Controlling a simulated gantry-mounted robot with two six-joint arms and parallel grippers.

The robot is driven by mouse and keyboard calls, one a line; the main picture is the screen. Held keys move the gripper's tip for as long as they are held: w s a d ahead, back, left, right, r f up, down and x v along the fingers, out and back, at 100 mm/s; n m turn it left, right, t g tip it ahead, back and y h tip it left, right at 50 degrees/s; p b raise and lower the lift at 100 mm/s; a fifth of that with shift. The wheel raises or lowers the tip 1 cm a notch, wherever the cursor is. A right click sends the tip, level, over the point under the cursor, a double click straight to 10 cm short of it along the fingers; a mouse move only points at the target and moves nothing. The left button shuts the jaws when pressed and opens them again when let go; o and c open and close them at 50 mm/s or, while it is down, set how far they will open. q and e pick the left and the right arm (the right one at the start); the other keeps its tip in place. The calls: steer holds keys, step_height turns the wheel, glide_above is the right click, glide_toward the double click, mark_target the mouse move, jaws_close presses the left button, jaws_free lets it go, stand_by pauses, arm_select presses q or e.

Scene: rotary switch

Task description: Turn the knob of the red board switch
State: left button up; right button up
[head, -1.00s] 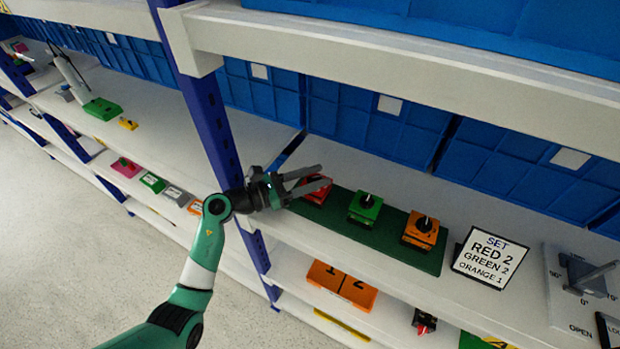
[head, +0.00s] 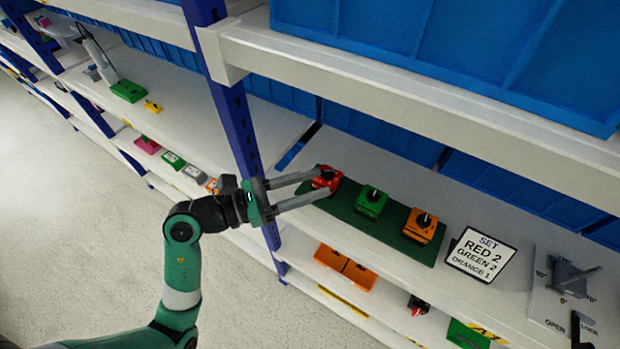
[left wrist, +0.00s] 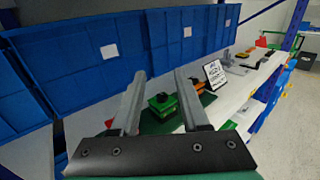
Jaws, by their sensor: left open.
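The red switch (head: 326,180) with its dark knob sits at the left end of the dark green board (head: 391,241) on the shelf. My left gripper (head: 320,183) is open, its two long fingers reaching from the left toward the red switch, one tip near its far side and one near its front side. I cannot tell whether they touch it. My right gripper is not in view.
The green switch (head: 371,200) and orange switch (head: 420,226) stand to the right on the same board. A sign (head: 481,254) reads SET RED 2, GREEN 2, ORANGE 1. Blue bins stand behind, and a blue post (head: 240,125) rises just behind my left gripper.

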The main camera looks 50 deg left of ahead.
arm_select(q)
steer(key=shift+o, duration=0.6)
steer(key=n+g+y+p, duration=0.3)
steer(key=y+p, duration=0.2)
steer(key=p, duration=0.5)
glide_toward(327, 170)
steer(key=b+x, duration=0.2)
steer(key=x, duration=0.5)
steer(key=shift+w+f, duration=0.1)
steer(key=shift+w, duration=0.05)
